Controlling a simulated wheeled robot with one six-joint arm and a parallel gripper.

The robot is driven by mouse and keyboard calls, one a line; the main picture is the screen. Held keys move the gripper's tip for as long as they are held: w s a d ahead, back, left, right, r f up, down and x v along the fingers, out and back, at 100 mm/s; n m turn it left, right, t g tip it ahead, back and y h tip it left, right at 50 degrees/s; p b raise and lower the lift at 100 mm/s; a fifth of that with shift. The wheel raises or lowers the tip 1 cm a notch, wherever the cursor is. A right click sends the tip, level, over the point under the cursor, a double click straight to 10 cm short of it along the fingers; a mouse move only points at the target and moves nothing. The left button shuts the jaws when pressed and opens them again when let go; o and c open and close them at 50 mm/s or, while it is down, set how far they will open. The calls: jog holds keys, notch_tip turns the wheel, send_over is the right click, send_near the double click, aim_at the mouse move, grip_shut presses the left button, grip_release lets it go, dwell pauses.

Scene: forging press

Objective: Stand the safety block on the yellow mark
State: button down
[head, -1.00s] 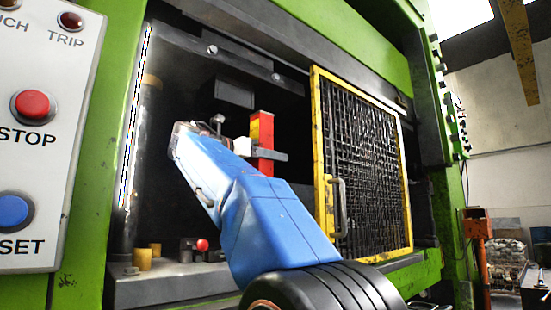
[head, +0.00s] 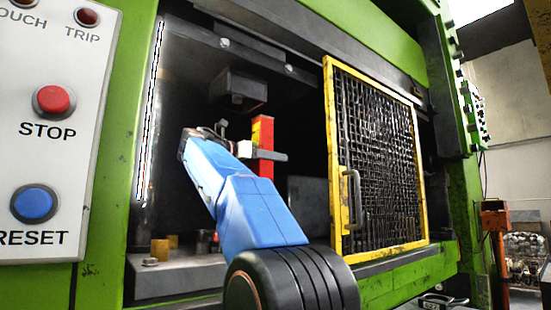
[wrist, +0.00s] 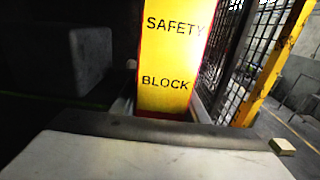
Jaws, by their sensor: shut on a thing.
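The safety block (head: 263,132) is a tall red bar, held about upright inside the press opening. In the wrist view its yellow face (wrist: 172,60) reads "SAFETY BLOCK". My gripper (head: 266,154) is shut on the block, with a grey finger across its side. The block's lower end is hidden behind my blue arm in the head view and by the gripper in the wrist view. I cannot tell whether it touches anything below. No yellow mark can be made out in either view.
The yellow-framed mesh guard (head: 375,150) stands right of the block. A dark upper block (head: 238,88) hangs above left. Short yellow posts (head: 160,249) stand on the press bed (head: 180,278) at left. The control panel (head: 45,130) is at the far left.

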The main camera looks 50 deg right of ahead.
jog(key=w+d+f, duration=0.2)
jog(key=w+f, duration=0.3)
jog(key=w, duration=0.1)
jog(key=shift+w+d+f, duration=0.2)
jog(key=shift+w, duration=0.1)
dwell(0.8)
jog(key=shift+a+f, duration=0.1)
jog(key=shift+f, duration=0.3)
dwell(1.1)
jog(key=c, duration=1)
grip_release()
jog(key=shift+f, duration=0.1)
jog(key=shift+r, duration=5.05)
